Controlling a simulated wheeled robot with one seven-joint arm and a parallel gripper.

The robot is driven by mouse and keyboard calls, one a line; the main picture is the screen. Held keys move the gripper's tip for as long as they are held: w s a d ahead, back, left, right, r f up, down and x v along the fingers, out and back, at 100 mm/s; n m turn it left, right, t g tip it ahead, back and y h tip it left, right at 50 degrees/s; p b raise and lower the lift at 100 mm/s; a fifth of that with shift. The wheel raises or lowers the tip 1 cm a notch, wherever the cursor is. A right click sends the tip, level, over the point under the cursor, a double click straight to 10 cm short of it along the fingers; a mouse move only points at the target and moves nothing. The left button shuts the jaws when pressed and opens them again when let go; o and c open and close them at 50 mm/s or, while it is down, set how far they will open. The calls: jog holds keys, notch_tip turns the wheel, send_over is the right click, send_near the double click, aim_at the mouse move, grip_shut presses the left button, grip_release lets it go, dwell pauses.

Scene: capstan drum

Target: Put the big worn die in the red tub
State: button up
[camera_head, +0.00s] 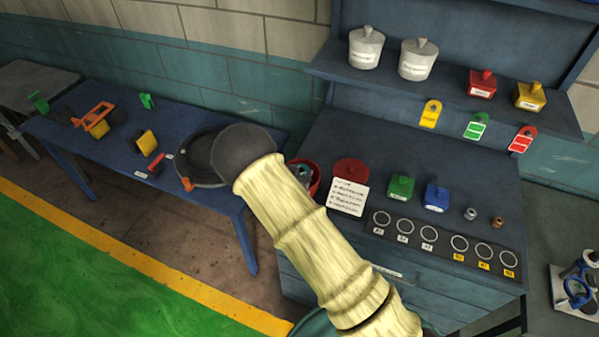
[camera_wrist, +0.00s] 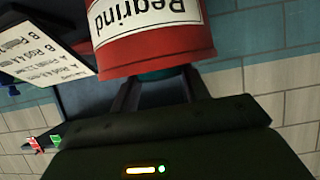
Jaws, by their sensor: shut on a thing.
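The red tub (camera_wrist: 150,35), labelled "Regrind", fills the top of the wrist view, upside down. In the head view the red tub (camera_head: 316,184) stands on the blue bench, partly hidden behind my arm. My gripper (camera_wrist: 160,88) is at the tub's rim with its two fingers apart, shut on a teal-green piece (camera_wrist: 162,74). I take this for the big worn die; only a strip of it shows between the fingers, and the rim hides the rest. I cannot tell how deep it sits in the tub.
A red lid (camera_head: 351,169) and a written card (camera_head: 347,197) lie right of the tub. Green (camera_head: 401,187) and blue (camera_head: 437,197) containers and a ring board (camera_head: 443,244) are further right. A blue table (camera_head: 110,150) at left holds a dark round tray (camera_head: 197,160).

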jog(key=shift+f, duration=0.15)
jog(key=o, duration=1.4)
jog(key=shift+r+p, duration=0.6)
jog(key=shift+r, duration=0.1)
jog(key=shift+s+a+b, duration=0.15)
jog(key=shift+s+b, duration=0.2)
jog(key=b+v, duration=0.3)
jog(key=v, duration=0.8)
jog(key=shift+s+r, duration=0.1)
